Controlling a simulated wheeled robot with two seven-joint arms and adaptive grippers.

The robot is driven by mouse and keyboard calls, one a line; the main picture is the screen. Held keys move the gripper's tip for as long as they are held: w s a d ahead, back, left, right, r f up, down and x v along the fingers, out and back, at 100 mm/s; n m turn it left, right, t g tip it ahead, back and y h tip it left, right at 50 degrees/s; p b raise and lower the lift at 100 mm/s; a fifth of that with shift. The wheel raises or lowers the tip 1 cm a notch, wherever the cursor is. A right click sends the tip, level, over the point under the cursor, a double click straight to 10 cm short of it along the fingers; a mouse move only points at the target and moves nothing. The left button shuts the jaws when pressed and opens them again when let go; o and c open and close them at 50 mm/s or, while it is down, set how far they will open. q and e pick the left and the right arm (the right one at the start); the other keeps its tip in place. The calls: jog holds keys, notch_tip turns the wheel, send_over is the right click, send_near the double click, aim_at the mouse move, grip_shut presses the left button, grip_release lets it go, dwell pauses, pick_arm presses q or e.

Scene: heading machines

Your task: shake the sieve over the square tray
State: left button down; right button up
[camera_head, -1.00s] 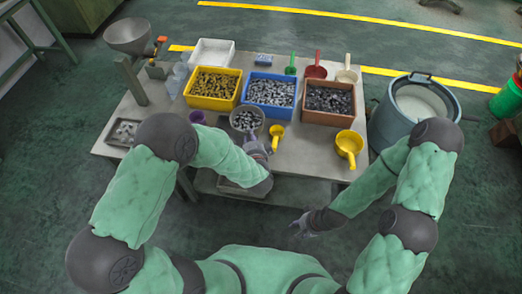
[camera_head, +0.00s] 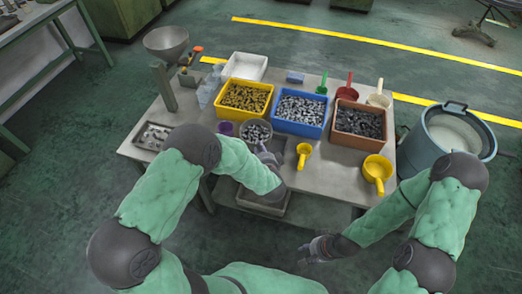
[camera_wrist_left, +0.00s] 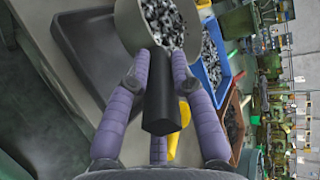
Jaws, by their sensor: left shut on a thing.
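The sieve (camera_head: 257,131) is a round grey pan full of small metal parts, at the table's front edge below the yellow and blue bins. My left gripper (camera_head: 263,149) is shut on its black handle (camera_wrist_left: 161,95); in the left wrist view the pan (camera_wrist_left: 128,28) shows just beyond the fingers. A dark, shallow, square-cornered tray (camera_wrist_left: 92,45) lies below and to the left in that view. In the head view a tray (camera_head: 270,207) shows low under the table front, partly hidden by my left arm. My right gripper (camera_head: 318,250) is in front of the table; its opening is unclear.
Yellow (camera_head: 245,97), blue (camera_head: 300,112) and brown (camera_head: 360,122) bins of parts stand behind the sieve. Yellow scoops (camera_head: 304,153) (camera_head: 376,170) are to the right.

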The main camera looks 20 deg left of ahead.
pick_arm(q)
jog(key=shift+f+b, duration=0.4)
jog(key=shift+f, duration=0.05)
